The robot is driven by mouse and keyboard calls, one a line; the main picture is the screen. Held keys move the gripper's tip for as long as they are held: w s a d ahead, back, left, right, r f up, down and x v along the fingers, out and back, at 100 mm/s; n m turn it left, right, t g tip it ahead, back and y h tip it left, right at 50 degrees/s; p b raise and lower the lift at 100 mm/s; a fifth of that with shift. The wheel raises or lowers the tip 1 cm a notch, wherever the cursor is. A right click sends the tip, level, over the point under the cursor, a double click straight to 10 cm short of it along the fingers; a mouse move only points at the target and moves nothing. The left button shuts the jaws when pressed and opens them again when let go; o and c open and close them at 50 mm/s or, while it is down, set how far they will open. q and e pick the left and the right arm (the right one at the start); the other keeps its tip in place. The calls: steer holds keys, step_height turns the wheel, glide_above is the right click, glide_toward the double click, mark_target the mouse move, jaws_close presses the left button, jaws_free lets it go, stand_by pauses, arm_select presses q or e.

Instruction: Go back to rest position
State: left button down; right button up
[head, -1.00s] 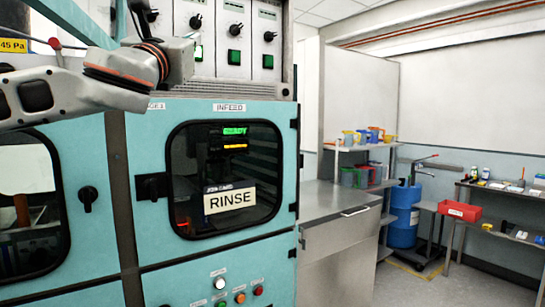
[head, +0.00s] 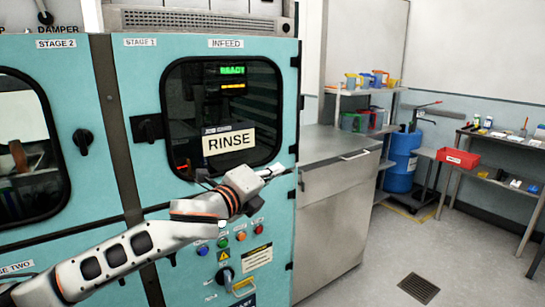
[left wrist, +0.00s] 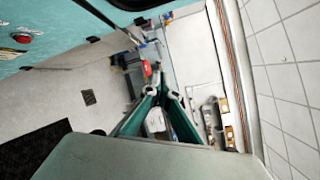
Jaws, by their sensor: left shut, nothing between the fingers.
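My left arm comes in from the lower left of the head view and reaches up to the right across the front of the teal machine (head: 100,150). My left gripper (head: 282,173) is at its far end, near the right edge of the machine, just below the infeed window with the RINSE sign (head: 229,141). In the left wrist view the two green fingers (left wrist: 162,92) come together at the tips with nothing held. My right gripper is in neither view.
A control panel with coloured buttons (head: 240,236) sits below the window, close to my left forearm. A steel cabinet (head: 330,220) stands to the right. Beyond are a blue drum (head: 401,170) and a bench with a red bin (head: 458,158). The floor around the drain (head: 418,288) is clear.

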arm_select(q)
steer(key=s+a+f+n+g+y, duration=0.15)
steer(key=s+f+n, duration=0.3)
steer(key=f, duration=0.55)
steer(key=s+a+f+n, duration=0.25)
steer(key=f+n, duration=0.35)
steer(key=f, duration=0.4)
steer(key=s+a+f+n, duration=0.1)
steer(key=s+f+n, duration=0.4)
steer(key=f, duration=0.6)
steer(key=s+a+f+n+g+y, duration=0.1)
steer(key=s+a+f+n, duration=0.4)
steer(key=s+f, duration=0.5)
steer(key=s+a+f+n+g+y, duration=0.1)
steer(key=s+a+f+n+y, duration=0.3)
steer(key=s+a+f, duration=0.6)
steer(key=shift+s+a+f+n+g, duration=0.35)
steer(key=shift+s+f+n, duration=0.3)
steer(key=shift+s, duration=0.6)
